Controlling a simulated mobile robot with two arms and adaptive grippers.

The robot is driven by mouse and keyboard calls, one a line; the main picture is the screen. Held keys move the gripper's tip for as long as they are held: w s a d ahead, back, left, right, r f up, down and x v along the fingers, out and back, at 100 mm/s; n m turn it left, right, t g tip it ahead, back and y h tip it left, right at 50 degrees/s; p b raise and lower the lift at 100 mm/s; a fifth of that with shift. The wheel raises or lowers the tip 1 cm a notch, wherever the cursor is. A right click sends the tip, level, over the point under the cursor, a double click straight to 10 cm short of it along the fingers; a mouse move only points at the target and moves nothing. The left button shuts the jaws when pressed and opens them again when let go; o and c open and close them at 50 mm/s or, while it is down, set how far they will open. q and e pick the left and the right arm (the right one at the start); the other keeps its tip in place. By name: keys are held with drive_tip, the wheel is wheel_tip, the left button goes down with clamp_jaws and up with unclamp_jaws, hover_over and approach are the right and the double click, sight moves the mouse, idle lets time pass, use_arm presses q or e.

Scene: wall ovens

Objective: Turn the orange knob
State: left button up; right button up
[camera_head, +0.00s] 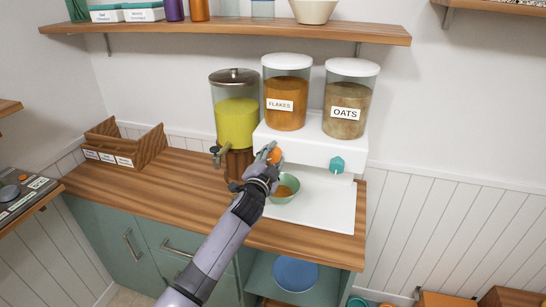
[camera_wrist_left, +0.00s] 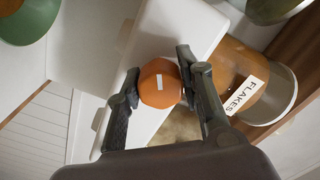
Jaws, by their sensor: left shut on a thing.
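The orange knob (camera_head: 274,155) is on the front of the white cereal dispenser (camera_head: 302,148), under the flakes jar (camera_head: 286,97). In the left wrist view the orange knob (camera_wrist_left: 160,88) sits between the fingers and shows a short white mark. My left gripper (camera_head: 268,156), also in the left wrist view (camera_wrist_left: 160,72), is shut on the knob with one finger on each side. A green bowl (camera_head: 290,182) with orange-brown content stands below the knob, partly hidden by my left arm. My right gripper is not in view.
A teal knob (camera_head: 337,164) is right of the orange one, under the oats jar (camera_head: 348,100). A yellow drink dispenser (camera_head: 236,118) stands close on the left. A wooden box (camera_head: 148,147) is farther left. The wooden counter (camera_head: 165,190) between is clear. A shelf (camera_head: 240,32) hangs above.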

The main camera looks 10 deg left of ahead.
use_arm(q)
drive_tip(key=o, duration=1.2)
drive_tip(key=s, duration=0.4)
drive_tip(key=s+a, duration=0.1)
drive_tip(key=s, duration=0.7)
drive_tip(key=shift+a, duration=0.25)
